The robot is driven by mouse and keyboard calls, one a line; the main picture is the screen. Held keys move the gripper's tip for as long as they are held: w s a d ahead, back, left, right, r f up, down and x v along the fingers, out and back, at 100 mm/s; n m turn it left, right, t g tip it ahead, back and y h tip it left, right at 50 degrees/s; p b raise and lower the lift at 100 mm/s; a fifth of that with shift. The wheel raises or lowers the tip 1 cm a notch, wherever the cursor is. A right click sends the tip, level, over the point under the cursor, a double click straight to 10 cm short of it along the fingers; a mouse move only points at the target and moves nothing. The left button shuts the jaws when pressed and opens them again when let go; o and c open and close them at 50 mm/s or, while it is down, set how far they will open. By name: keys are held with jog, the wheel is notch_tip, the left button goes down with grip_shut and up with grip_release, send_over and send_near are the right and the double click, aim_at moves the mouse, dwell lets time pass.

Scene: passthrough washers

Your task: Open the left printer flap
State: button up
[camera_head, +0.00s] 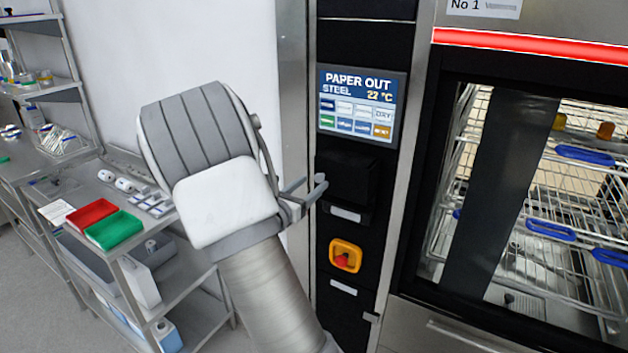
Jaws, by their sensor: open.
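My gripper (308,192) is open, with its grey fingers in front of the black control column of the washer. Just right of the fingertips is a black printer flap (347,178) below the screen. It looks closed, and I cannot tell whether the fingers touch it. My white and grey wrist covers what lies left of the fingers. This column stands left of the washer marked No 1.
A yellow and red emergency switch (345,256) sits below the flap. At right, the washer's glass door (510,190) shows wire racks with blue handles. At left, a steel cart (130,250) holds a red tray (91,214) and a green tray (114,230).

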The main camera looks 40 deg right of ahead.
jog(key=shift+x, duration=1.1)
grip_shut()
dwell(0.7)
